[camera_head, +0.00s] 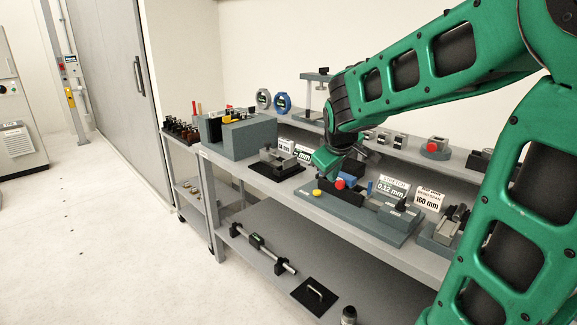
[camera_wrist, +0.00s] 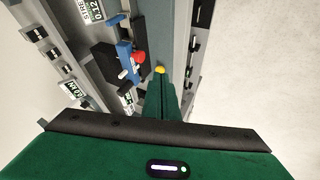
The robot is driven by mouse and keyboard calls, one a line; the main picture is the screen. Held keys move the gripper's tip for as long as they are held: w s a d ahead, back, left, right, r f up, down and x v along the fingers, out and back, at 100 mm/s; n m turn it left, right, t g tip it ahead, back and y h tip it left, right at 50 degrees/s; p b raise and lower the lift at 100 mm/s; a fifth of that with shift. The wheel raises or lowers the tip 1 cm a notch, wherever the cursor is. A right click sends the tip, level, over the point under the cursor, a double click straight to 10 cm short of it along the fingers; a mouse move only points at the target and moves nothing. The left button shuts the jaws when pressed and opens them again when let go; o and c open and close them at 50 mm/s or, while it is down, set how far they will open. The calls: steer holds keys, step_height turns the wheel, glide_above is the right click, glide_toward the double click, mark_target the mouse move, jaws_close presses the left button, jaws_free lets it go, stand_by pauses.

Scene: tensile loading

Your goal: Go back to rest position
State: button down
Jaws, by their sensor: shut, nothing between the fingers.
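My gripper (camera_head: 323,160) is above the grey workbench (camera_head: 350,232), near its middle, at the end of my bent green arm. In the wrist view its green fingers (camera_wrist: 160,92) are together with nothing between them. Their tips appear close to a yellow button (camera_wrist: 160,70) in that view; I cannot tell the gap. The yellow button (camera_head: 317,192) sits on the left end of a grey-blue tester base (camera_head: 375,220). A red knob (camera_head: 340,184) and a blue part are beside it, and the red knob also shows in the wrist view (camera_wrist: 139,57).
A grey-blue block fixture (camera_head: 245,138) and a black-based clamp (camera_head: 275,165) stand left on the bench. Small signs (camera_head: 392,187) and (camera_head: 427,199) stand behind the tester. A raised back shelf (camera_head: 435,150) carries gauges and fixtures. Floor at left (camera_head: 90,230) is clear.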

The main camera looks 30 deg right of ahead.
steer(key=s+a+f+m+g+y, duration=0.1)
steer(key=s+f+m+g+y, duration=0.1)
steer(key=s, duration=1.3)
steer(key=s+a+f+m+g+y, duration=0.1)
steer(key=s+f+m+g, duration=0.3)
steer(key=s, duration=1.1)
steer(key=f+m+y, duration=0.1)
steer(key=m, duration=0.2)
steer(key=shift+f, duration=0.3)
steer(key=shift+w+f, duration=0.25)
steer(key=shift+w, duration=0.35)
steer(key=shift+s, duration=0.1)
